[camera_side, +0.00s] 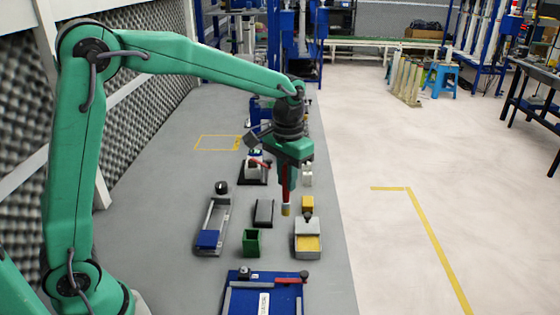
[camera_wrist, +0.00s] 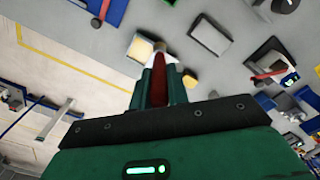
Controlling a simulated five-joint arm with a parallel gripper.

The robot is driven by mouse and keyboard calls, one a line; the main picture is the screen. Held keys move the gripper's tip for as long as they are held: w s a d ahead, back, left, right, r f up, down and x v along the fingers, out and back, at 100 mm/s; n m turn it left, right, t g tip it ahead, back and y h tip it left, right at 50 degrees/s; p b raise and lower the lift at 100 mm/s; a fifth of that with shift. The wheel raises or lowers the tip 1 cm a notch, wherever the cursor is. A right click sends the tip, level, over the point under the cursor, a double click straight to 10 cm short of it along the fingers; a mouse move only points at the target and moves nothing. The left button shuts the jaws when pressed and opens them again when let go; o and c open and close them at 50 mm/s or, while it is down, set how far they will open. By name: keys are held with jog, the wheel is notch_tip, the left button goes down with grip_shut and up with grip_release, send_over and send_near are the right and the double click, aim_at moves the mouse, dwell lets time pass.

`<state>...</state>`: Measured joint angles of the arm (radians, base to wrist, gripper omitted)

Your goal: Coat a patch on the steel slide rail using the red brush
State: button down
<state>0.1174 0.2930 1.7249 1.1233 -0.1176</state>
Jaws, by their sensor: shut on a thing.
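My gripper (camera_side: 286,180) is shut on the red brush (camera_side: 285,192), which hangs tip down above the bench; its pale yellowish tip is clear of the surface in the side view. In the wrist view my gripper (camera_wrist: 158,88) has the red brush (camera_wrist: 162,78) between its green fingers. A long grey metal piece with a blue block at its near end, apparently the steel slide rail (camera_side: 211,217), lies left of the brush. A pale tub with yellow contents (camera_side: 307,226) stands below and right of the brush; whether the brush tip is coated is too small to tell.
A small yellow block (camera_side: 307,202) stands behind the tub. A dark grey block (camera_side: 264,212) and a green open box (camera_side: 251,242) stand between rail and tub. A blue tray (camera_side: 236,304) with tools lies in front. Grey bench is free at left; a foam wall borders it.

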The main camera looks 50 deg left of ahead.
jog(key=s+a, duration=0.4)
jog(key=a, duration=0.1)
jog(key=shift+w+a+f, duration=2.1)
jog(key=shift+w+f, duration=0.1)
jog(key=shift+f, duration=1.95)
jog(key=shift+w+a, duration=3.25)
jog(key=shift+a, duration=0.05)
jog(key=shift+s+d, duration=3.65)
notch_tip(320, 180, up, 8)
